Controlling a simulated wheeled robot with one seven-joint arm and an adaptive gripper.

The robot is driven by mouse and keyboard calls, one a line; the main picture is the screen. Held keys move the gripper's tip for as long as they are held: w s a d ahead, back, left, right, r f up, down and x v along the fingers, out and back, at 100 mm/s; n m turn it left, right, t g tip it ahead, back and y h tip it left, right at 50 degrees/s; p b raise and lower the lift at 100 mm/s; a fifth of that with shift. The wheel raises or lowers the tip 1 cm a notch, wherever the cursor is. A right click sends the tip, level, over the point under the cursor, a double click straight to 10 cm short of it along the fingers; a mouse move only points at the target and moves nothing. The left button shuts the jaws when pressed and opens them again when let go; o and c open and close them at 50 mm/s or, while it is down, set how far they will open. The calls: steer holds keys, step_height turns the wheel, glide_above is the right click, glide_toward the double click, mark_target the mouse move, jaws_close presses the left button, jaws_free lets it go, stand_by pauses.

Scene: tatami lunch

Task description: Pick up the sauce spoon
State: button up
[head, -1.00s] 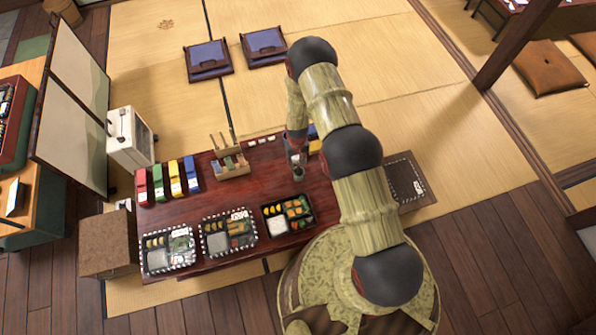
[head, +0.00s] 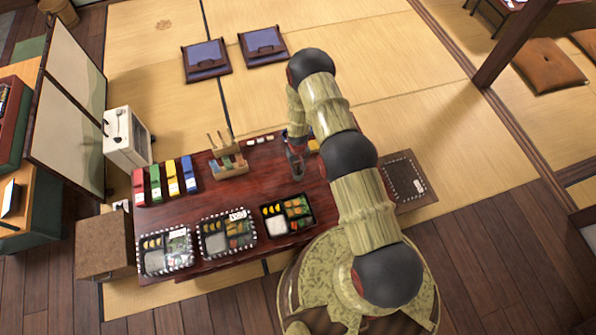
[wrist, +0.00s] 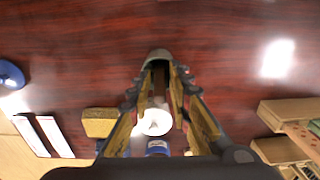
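My gripper (wrist: 161,74) points away from the camera in the wrist view, its two yellow-sided fingers narrowing towards the tips. A small rounded grey-green piece shows at the fingertips, with a narrow dark strip behind it between the fingers. This may be the sauce spoon, but its shape is mostly hidden. I cannot tell whether the fingers press on it. In the head view my gripper (head: 297,172) hangs over the right half of the dark red table (head: 250,192), right of the wooden caddy.
Bento boxes (head: 166,250) line the table's front edge. Coloured cases (head: 172,178) stand at the back left, with the wooden caddy (head: 229,165) to their right. A white round thing (wrist: 155,122) and a blue item (wrist: 157,148) lie behind my fingers. Bare tabletop shows around the gripper.

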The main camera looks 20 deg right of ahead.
jaws_close()
step_height(320, 180, up, 10)
steer(key=p, duration=0.3)
